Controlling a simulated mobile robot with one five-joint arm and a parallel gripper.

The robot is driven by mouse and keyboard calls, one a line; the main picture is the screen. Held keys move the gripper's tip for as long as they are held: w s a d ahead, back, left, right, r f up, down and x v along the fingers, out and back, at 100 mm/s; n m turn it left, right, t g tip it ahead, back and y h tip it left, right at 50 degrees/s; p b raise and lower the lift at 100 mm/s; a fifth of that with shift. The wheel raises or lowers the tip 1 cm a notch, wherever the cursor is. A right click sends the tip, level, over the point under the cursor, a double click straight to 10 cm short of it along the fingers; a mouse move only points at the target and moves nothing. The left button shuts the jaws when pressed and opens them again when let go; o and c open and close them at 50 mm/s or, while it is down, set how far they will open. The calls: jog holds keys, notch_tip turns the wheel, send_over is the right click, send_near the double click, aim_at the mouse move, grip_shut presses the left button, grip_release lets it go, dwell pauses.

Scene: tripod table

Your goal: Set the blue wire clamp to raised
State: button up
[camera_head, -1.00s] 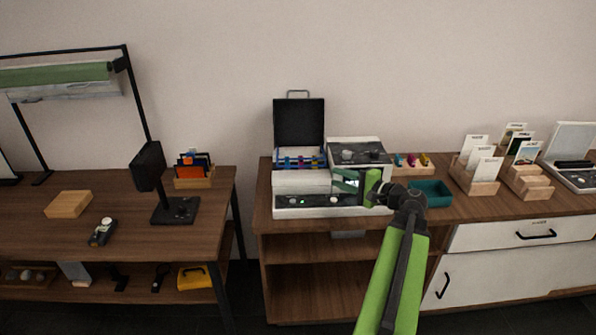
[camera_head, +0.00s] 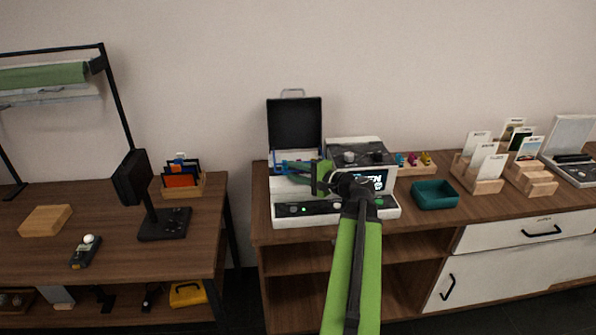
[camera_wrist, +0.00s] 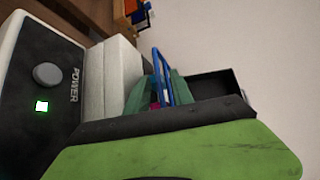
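The white machine (camera_head: 292,221) stands on the middle table with its dark lid (camera_head: 295,126) raised. The blue wire clamp (camera_head: 281,163) is in the open bay below the lid. In the wrist view the clamp (camera_wrist: 165,76) shows as a thin blue loop just beyond and between my fingertips. My gripper (camera_head: 297,173) reaches over the machine's front toward the bay. In the wrist view my gripper (camera_wrist: 157,88) has its two teal fingers apart. I cannot tell whether a finger touches the clamp. My arm hides part of the bay and the machine's front.
The machine's control panel (camera_head: 361,157) is right of the bay. A teal tray (camera_head: 434,195) and a wooden holder with small coloured pieces (camera_head: 415,165) stand further right. In the wrist view the power knob (camera_wrist: 47,74) is near the gripper.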

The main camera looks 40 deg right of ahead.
jog(key=shift+s+d, duration=0.2)
jog(key=shift+s, duration=0.05)
jog(key=shift+c, duration=0.7)
jog(key=shift+s+d, duration=0.1)
jog(key=shift+d, duration=0.05)
grip_shut()
jog(key=shift+d, duration=0.2)
